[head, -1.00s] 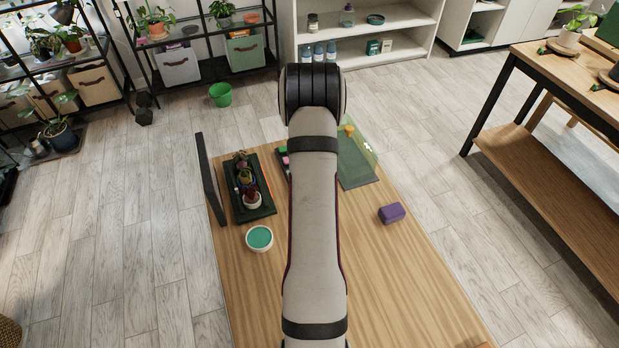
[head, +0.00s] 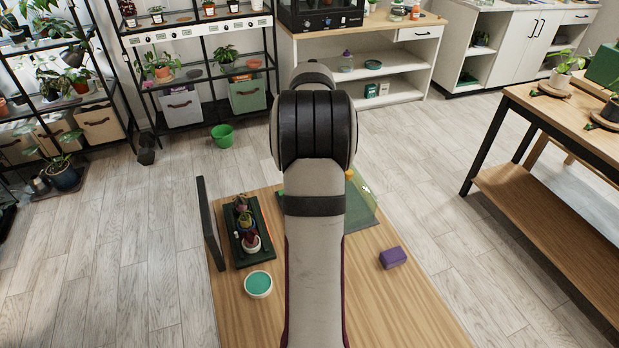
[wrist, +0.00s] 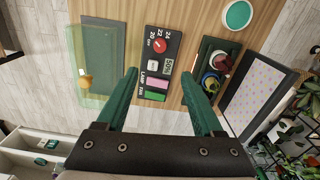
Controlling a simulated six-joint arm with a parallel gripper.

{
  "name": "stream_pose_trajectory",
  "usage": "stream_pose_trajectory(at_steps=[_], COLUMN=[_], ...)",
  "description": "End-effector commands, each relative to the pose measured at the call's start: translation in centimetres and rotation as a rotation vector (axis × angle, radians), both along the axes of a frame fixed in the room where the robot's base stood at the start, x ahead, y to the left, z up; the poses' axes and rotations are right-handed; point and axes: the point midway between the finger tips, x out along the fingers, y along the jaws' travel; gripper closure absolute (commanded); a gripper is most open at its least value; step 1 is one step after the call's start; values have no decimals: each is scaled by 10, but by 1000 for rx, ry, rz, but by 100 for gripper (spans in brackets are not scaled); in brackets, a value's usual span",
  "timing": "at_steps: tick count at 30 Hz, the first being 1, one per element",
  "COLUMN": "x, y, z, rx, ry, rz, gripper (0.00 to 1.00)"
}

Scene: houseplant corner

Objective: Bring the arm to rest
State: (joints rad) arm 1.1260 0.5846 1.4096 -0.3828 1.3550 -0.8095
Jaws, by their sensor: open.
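My arm runs up the middle of the head view and hides part of the table; the gripper is hidden there. In the wrist view my gripper (wrist: 159,73) has its two green fingers spread wide, with nothing between the tips. Beyond and below them a black control box (wrist: 172,47) lies on the wooden table (wrist: 205,14). It has a red knob, a white switch, and a pink and a green button. The fingers look apart from it, though the height is hard to judge.
A dark tray (head: 239,258) holds small potted plants, beside an upright dark panel (head: 211,222). A teal-topped bowl (head: 258,284) and a purple block (head: 393,257) stand on the table. A see-through green panel (head: 364,200) with a yellow knob (wrist: 86,82) is at the far end.

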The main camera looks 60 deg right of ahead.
Motion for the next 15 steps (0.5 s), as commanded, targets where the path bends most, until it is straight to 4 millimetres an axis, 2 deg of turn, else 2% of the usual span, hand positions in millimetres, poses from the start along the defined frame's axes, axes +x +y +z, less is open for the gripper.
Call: stream_pose_trajectory(at_steps=[12, 14, 15], x=[1, 7, 17], y=[1, 9, 23], z=[1, 5, 11], rx=[0, 0, 2], ry=[0, -3, -7], rz=[1, 8, 16], gripper=[31, 31, 31])
